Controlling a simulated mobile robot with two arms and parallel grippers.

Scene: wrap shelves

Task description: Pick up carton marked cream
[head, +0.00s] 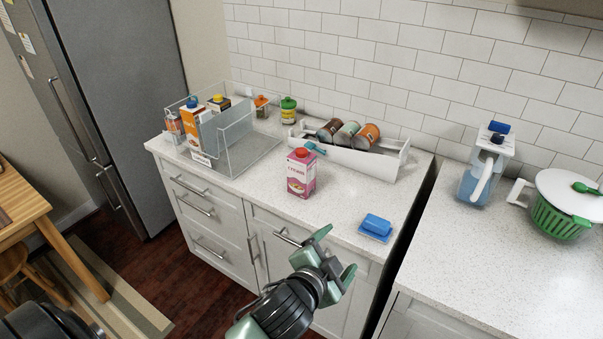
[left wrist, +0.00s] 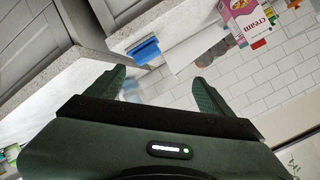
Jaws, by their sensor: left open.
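The pink and white carton marked cream (head: 301,175), with a red cap, stands upright on the speckled counter, left of the blue butter dish. In the left wrist view the carton (left wrist: 247,18) shows at the top right, tilted by the camera's angle. My left gripper (head: 335,256) is in front of the counter's front edge, to the lower right of the carton and apart from it. Its fingers are spread and nothing is between them; they also show in the left wrist view (left wrist: 160,82). My right gripper is not in view.
A clear bin (head: 240,150) with cartons stands left; a white rack (head: 345,158) with three cans lies behind. A teal scoop (head: 315,147) is just behind the carton. Counter between carton and dish is clear.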

